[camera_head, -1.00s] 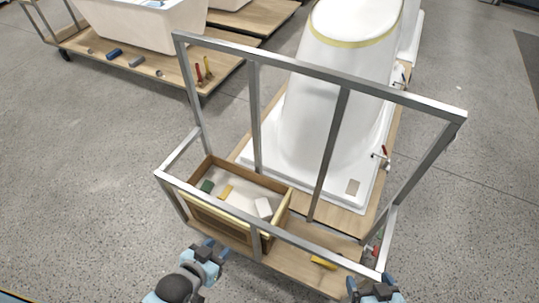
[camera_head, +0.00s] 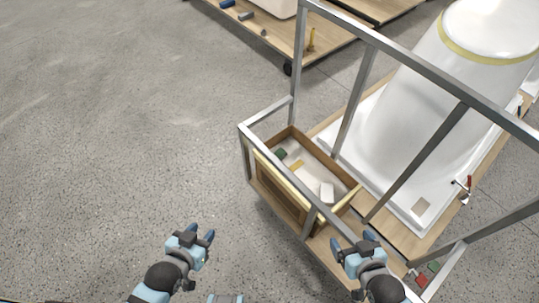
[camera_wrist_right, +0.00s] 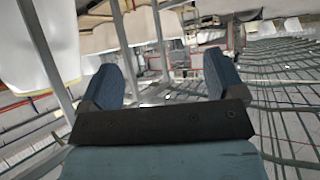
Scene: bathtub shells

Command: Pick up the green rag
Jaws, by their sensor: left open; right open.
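A small dark green piece (camera_head: 280,154) lies at the left end inside an open wooden box (camera_head: 325,161); it may be the green rag, though it is too small to be sure. Another green item (camera_head: 434,265) lies on the cart deck at the lower right. My left gripper (camera_head: 200,237) is open and empty over the floor, left of the cart and apart from the box. My right gripper (camera_head: 354,242) is open at the cart's near edge, below and right of the box. In the right wrist view its two blue fingers (camera_wrist_right: 163,80) stand apart with nothing between them.
A metal frame (camera_head: 407,165) rises around the cart, with bars in front of and behind the box. A yellow piece (camera_head: 296,165) and a white block (camera_head: 327,191) lie in the box. A white tub shell (camera_head: 425,95) stands behind. Open floor lies left.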

